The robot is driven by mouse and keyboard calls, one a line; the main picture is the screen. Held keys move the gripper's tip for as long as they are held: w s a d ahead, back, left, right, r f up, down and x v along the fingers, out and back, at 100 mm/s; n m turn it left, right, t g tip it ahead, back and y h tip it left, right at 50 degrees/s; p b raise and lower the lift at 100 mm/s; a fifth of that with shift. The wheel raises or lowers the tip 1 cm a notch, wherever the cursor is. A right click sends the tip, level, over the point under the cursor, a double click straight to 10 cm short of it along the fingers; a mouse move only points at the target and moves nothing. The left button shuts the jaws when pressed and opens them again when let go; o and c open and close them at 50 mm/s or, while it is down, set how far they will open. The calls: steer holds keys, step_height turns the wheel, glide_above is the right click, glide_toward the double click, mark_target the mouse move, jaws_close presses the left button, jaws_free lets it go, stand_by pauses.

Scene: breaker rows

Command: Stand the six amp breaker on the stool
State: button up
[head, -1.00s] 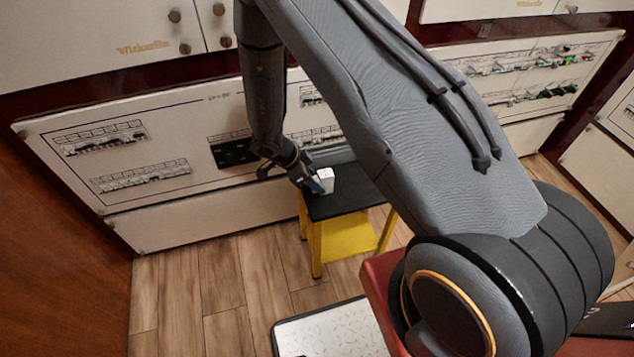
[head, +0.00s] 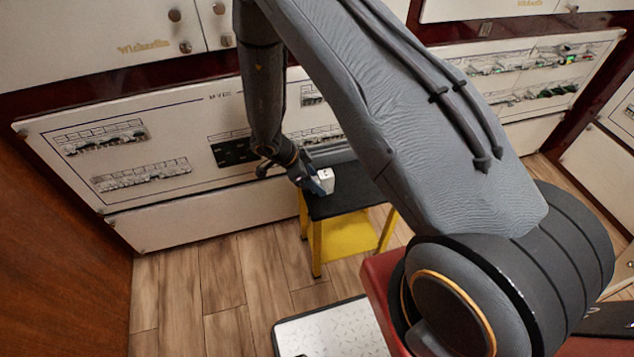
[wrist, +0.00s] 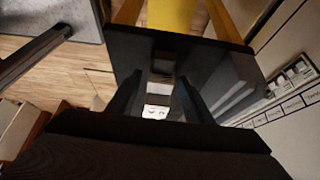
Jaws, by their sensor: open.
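The white breaker (head: 327,177) stands on the black top of the stool (head: 352,197), near its back left part. It also shows in the wrist view (wrist: 155,112), between my two fingers. Its rating is too small to read. My gripper (head: 318,186) is open, low over the stool top, with its fingers around the breaker. In the wrist view my gripper (wrist: 157,100) has a dark finger on each side, with a gap visible beside the breaker. My gripper hides part of the breaker in the head view.
A pale panel with breaker rows (head: 140,175) stands behind the stool. Another panel (head: 540,70) with breaker rows is at the back right. A grey metal-topped platform (head: 330,332) lies in front. Wood floor (head: 220,280) is clear at left.

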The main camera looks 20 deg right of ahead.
steer(key=w+a+r+n+t+y, duration=0.2)
steer(key=r+n, duration=0.1)
steer(key=r, duration=0.5)
steer(key=w+a+r+n+t+y, duration=0.2)
steer(key=a+r+n, duration=0.1)
steer(key=r, duration=0.6)
steer(key=w+a+r+n+t+y, duration=0.2)
steer(key=r+n, duration=0.1)
steer(key=r, duration=0.5)
steer(key=s+d+r+n+g, duration=0.2)
steer(key=s+n, duration=0.1)
steer(key=s, duration=0.5)
steer(key=s+d+r+n+g, duration=0.1)
steer(key=s+d+n+g, duration=0.1)
steer(key=s, duration=0.7)
steer(key=s+d+r+n+g, duration=0.2)
steer(key=s+d+n, duration=0.2)
steer(key=s, duration=0.4)
steer(key=shift+s+r+b, duration=0.15)
steer(key=shift+r+b, duration=0.15)
steer(key=shift+b, duration=0.1)
